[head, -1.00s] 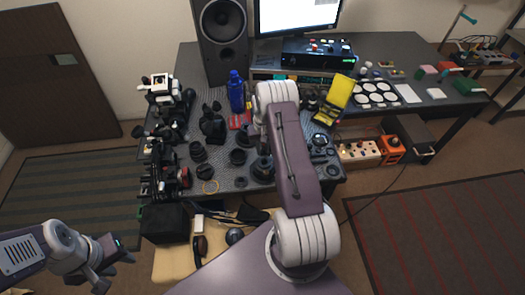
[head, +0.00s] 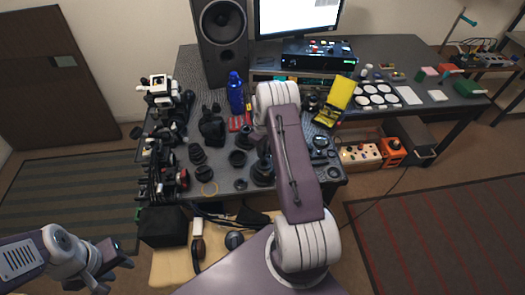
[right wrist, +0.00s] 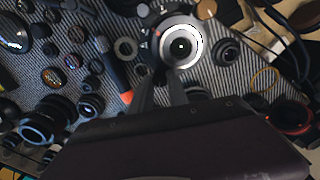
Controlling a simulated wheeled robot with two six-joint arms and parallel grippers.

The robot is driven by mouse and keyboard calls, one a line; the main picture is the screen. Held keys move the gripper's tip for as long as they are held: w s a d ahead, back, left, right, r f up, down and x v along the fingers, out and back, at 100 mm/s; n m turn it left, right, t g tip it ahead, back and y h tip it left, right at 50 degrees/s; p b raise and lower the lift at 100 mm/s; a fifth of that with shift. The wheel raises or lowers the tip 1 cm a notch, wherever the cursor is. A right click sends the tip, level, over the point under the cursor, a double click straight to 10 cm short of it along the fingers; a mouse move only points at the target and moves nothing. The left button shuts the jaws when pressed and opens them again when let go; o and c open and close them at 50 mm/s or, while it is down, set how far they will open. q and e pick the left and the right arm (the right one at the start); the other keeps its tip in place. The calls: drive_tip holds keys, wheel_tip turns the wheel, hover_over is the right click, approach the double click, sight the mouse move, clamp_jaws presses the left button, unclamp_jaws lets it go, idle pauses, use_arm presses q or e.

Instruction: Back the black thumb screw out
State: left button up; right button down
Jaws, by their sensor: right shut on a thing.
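My left gripper (head: 118,268) hangs open and empty at the lower left of the head view, away from the table. My right gripper (right wrist: 158,80) is low over the table in the right wrist view, its two dark fingers close together. Their tips reach to the side of a lens part with a bright silver ring (right wrist: 194,47) and dark centre. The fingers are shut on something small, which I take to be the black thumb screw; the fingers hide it. In the head view my right arm covers this gripper and most of the lens part.
The patterned table mat (head: 222,178) is crowded with lens parts and rings. A blue bottle (head: 236,95), a black speaker (head: 222,45) and a yellow case (head: 338,95) stand behind. A black box (head: 163,226) sits at the front left.

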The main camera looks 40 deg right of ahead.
idle(0.4)
drive_tip(key=c, duration=1.3)
unclamp_jaws()
drive_tip(key=shift+o, duration=0.2)
